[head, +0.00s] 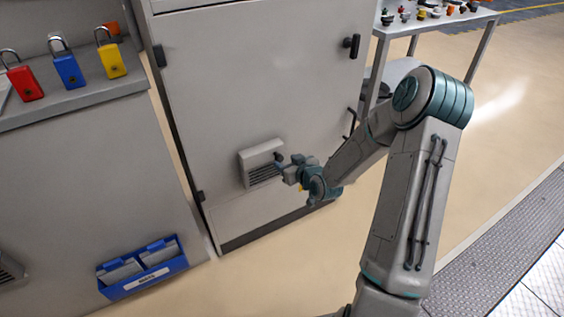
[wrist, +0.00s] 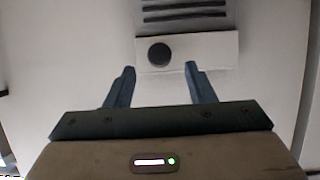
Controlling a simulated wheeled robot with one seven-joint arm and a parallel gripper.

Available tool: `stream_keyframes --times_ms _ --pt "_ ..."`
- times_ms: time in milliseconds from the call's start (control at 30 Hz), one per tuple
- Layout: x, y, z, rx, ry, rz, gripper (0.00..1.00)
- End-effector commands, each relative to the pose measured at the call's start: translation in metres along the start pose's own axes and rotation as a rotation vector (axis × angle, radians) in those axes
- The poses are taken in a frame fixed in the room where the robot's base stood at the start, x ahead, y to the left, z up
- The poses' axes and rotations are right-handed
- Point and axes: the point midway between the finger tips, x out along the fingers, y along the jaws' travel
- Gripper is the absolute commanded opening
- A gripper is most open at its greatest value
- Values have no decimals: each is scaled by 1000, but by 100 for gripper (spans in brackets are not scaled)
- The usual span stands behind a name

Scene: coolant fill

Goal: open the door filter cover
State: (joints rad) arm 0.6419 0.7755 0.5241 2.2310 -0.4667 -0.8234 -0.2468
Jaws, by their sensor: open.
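The door filter cover (head: 262,164) is a pale slatted box low on the grey cabinet door (head: 250,90). In the wrist view the cover (wrist: 205,46) shows dark slats at the top and a round dark knob (wrist: 159,53) on its plain face. My gripper (head: 282,164) is at the right side of the cover in the head view. In the wrist view my gripper (wrist: 160,78) is open, with one blue finger on each side below the knob. The knob lies ahead between the fingertips, and I cannot tell whether they touch the cover. The cover appears closed.
A blue holder (head: 143,268) hangs on the panel at the lower left. Padlocks (head: 67,70) stand on a grey ledge at the upper left. A table (head: 440,20) with small parts stands at the upper right. Tan floor (head: 330,260) is open before the cabinet.

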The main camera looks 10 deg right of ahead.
Motion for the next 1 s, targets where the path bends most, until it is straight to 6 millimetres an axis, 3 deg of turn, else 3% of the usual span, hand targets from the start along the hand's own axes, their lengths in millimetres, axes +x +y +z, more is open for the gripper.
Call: stream_keyframes --times_ms 100,233,633,667,833,1000 --pt "22 -1 2 0 1 -1 49" --pt "37 0 1 0 0 0 49" --pt "45 0 0 0 -1 1 49" --pt "45 0 0 0 -1 1 46" --pt "45 0 0 0 -1 1 0" --pt "44 1 0 1 -1 5 0"
